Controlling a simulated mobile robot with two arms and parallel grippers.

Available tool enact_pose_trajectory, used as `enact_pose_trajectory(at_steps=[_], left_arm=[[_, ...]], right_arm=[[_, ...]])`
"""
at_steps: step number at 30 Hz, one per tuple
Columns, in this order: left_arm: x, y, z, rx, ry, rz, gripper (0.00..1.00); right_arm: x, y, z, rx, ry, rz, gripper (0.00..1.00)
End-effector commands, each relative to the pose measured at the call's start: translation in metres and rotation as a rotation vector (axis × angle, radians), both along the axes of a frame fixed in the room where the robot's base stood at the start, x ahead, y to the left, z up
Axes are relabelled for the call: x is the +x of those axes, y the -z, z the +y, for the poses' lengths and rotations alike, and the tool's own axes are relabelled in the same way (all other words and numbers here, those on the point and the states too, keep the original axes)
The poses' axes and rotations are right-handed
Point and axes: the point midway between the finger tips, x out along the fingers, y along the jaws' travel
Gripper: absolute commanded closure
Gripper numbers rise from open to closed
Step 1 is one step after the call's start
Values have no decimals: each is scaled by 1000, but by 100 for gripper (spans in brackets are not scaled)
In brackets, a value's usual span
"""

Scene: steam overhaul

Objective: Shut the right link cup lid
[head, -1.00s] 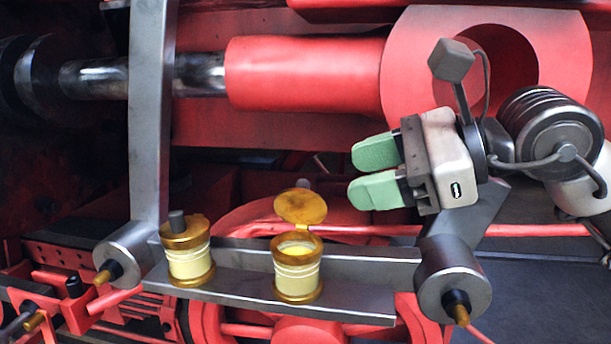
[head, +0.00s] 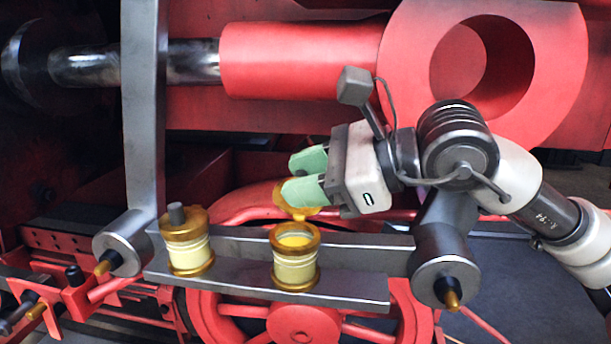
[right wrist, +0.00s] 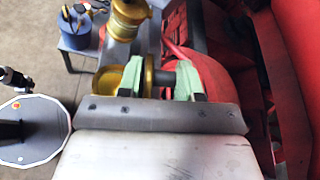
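The right link cup (head: 295,270) is a cream cup with gold rims on the grey link bar (head: 345,283). Its mouth is open. Its gold lid (head: 298,213) stands raised behind the mouth, partly covered by my right gripper (head: 290,175). The right gripper's green fingers are apart, close to the lid; I cannot tell whether they touch it. In the right wrist view the gripper (right wrist: 160,80) is open, with gold parts at and beside its left finger. The left link cup (head: 188,252) has its lid shut, with a dark knob on top. My left gripper is not in view.
A grey upright lever (head: 145,110) rises at the left end of the bar. A red rod (head: 300,62) and a red ring-shaped part (head: 560,50) lie behind. In the right wrist view a blue round object (right wrist: 73,30) stands on a grey surface.

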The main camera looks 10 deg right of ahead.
Motion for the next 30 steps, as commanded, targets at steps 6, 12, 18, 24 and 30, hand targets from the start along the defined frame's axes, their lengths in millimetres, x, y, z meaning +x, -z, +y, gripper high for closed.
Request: enact_pose_trajectory(at_steps=[6,12,18,24,30], left_arm=[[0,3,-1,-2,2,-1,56],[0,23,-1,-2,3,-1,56],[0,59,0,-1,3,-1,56],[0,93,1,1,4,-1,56],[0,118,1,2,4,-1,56]], right_arm=[[0,1,0,-2,2,-8,90],[-3,5,1,-20,2,-67,90],[-11,9,3,-57,2,-192,90],[-19,11,6,-105,3,-338,90],[-25,12,7,-145,4,-464,90]])
